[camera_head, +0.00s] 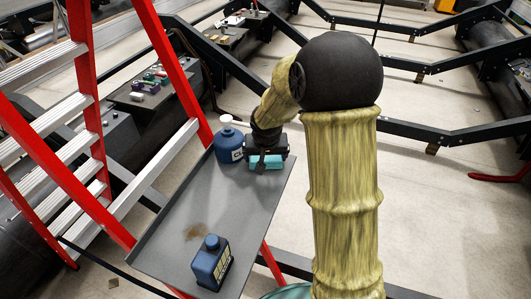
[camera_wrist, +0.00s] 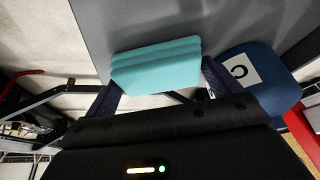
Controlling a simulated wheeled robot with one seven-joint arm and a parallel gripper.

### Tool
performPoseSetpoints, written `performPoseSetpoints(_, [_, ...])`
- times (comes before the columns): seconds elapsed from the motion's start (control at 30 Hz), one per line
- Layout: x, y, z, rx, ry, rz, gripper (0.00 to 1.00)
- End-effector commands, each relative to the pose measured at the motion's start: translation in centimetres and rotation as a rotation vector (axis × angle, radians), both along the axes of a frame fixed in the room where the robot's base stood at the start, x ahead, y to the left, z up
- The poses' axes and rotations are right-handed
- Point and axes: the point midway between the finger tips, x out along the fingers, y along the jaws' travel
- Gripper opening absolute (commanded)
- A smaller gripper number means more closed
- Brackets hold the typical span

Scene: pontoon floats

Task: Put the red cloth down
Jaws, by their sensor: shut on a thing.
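My gripper (camera_head: 266,155) is above the far right end of a grey tray (camera_head: 165,220), fingers down. It is shut on a folded turquoise cloth-like thing (camera_head: 268,163). In the wrist view the turquoise thing (camera_wrist: 157,66) shows ridged layers between the two fingers of my gripper (camera_wrist: 158,75). It is over or on the tray near its edge; I cannot tell whether it touches. No red cloth shows in either view. A brown stain (camera_head: 196,232) marks the nearer part of the tray.
A round blue bottle (camera_head: 229,146) with a white cap stands just left of my gripper. A square blue bottle (camera_head: 211,263) stands at the tray's near end. The tray's middle is free. A red ladder (camera_head: 80,180) is on the left. Black frame bars (camera_head: 430,135) run behind.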

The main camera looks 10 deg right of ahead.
Motion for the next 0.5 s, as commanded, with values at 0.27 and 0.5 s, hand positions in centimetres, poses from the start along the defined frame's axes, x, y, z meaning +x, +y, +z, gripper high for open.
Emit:
performPoseSetpoints(0.27, [0.01,-0.03,-0.36,0.000,-0.001,-0.001,0.65])
performPoseSetpoints(0.5, [0.00,-0.02,-0.22,0.000,-0.001,-0.001,1.00])
